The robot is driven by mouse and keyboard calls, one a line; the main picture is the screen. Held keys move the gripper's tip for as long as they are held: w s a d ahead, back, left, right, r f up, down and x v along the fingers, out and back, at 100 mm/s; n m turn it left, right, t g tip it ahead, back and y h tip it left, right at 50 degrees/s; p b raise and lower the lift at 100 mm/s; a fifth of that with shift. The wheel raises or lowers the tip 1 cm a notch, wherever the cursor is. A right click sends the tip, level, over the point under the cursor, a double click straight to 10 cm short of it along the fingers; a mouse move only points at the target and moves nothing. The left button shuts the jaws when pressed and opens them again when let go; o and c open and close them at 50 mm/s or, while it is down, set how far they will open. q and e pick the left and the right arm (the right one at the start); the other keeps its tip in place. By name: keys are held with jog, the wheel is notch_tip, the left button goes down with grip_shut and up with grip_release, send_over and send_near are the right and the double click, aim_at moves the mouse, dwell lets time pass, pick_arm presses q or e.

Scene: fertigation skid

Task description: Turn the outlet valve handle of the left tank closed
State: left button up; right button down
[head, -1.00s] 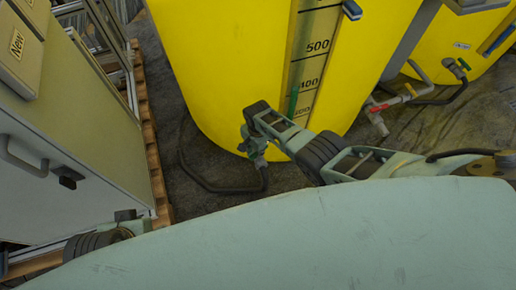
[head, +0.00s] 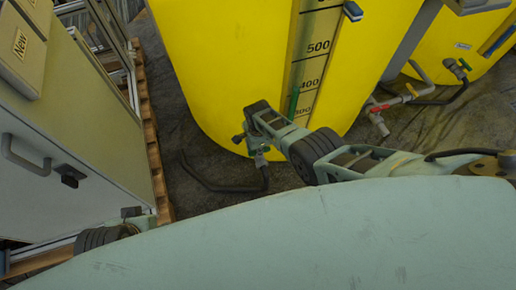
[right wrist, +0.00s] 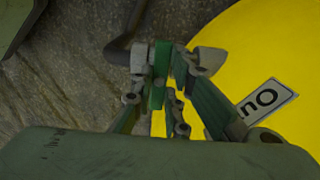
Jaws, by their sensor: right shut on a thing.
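The left tank (head: 225,70) is the large yellow one with a level scale in the middle of the head view. Its outlet valve (head: 258,158) is low on its front, partly hidden by my right gripper (head: 248,130), and a black hose leads off it. In the right wrist view, my right gripper (right wrist: 170,62) is shut on the green valve handle (right wrist: 157,80), which lies between the fingertips. The handle's exact angle is hard to tell. My left gripper (head: 128,214) shows only partly at the lower left, beside the cabinet; its fingers are not clear.
A grey cabinet (head: 75,150) with a handle stands at the left on a wooden pallet (head: 152,150). Another yellow tank (head: 450,35) with its own piping and a red-handled valve (head: 380,107) is at the right. The black hose (head: 215,187) curls on the dark floor.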

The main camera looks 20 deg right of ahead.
jog(key=shift+d, duration=0.15)
jog(key=c, duration=1.7)
grip_release()
jog(key=shift+r, duration=0.85)
notch_tip(320, 180, up, 10)
jog(key=shift+r, duration=0.15)
